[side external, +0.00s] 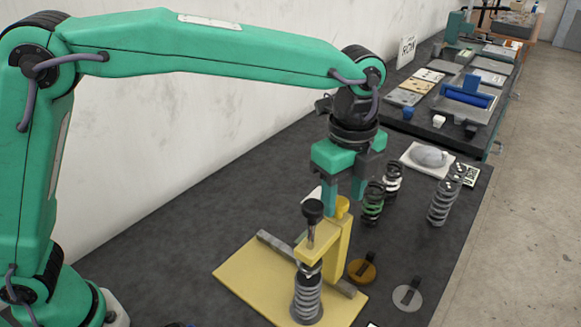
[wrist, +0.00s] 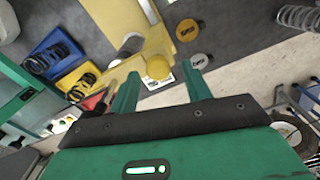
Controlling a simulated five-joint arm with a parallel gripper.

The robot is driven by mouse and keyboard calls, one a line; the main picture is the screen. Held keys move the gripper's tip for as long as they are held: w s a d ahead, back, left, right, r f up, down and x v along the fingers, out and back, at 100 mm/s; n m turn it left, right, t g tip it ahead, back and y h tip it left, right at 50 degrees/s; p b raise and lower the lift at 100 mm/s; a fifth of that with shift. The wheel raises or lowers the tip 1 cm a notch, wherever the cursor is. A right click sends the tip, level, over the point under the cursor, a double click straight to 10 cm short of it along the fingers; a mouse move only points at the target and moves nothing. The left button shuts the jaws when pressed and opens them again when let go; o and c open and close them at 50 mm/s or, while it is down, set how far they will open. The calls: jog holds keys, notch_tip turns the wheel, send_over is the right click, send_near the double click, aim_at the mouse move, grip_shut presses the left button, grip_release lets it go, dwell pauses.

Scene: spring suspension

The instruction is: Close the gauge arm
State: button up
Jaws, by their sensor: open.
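The yellow gauge stands on a yellow base plate (side external: 245,275). Its yellow gauge arm (side external: 317,240) reaches from the post (side external: 340,258) out over a grey coil spring (side external: 307,298) standing on the plate. A black-knobbed plunger (side external: 312,210) rises from the arm's outer end. A round yellow knob (side external: 342,206) tops the post. My gripper (side external: 344,205) is open, pointing down, with its green fingers around or just above that knob. In the wrist view the yellow knob (wrist: 158,67) shows between the finger tips of my gripper (wrist: 160,80); contact cannot be told.
An orange disc (side external: 362,271) and a grey disc (side external: 407,296) lie right of the gauge. Several springs, including a green-banded one (side external: 373,204) and a large grey one (side external: 441,205), stand behind. Dark tabletop (side external: 170,245) left of the plate is clear.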

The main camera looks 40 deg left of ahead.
jog(key=shift+r, duration=3.85)
jog(key=shift+a+r, duration=0.15)
jog(key=shift+a, duration=0.35)
jog(key=s+a+n+t, duration=0.1)
jog(key=s+a+n, duration=0.1)
jog(key=a+n, duration=0.3)
jog(key=s+a+r+n+t+h, duration=0.1)
jog(key=s+a+n, duration=0.1)
jog(key=a, duration=0.5)
jog(key=s+a+n+t, duration=0.1)
jog(key=s+a+n, duration=0.25)
jog(key=a, duration=0.25)
jog(key=s+a+f+n+t+y, duration=0.1)
jog(key=s+a+f+n+t, duration=0.1)
jog(key=s+a+f+n, duration=0.5)
jog(key=s+a+n, duration=0.3)
jog(key=shift+s+a+f+t, duration=0.15)
jog(key=shift+a+f+t, duration=0.05)
jog(key=shift+a+t, duration=0.1)
jog(key=shift+n, duration=0.25)
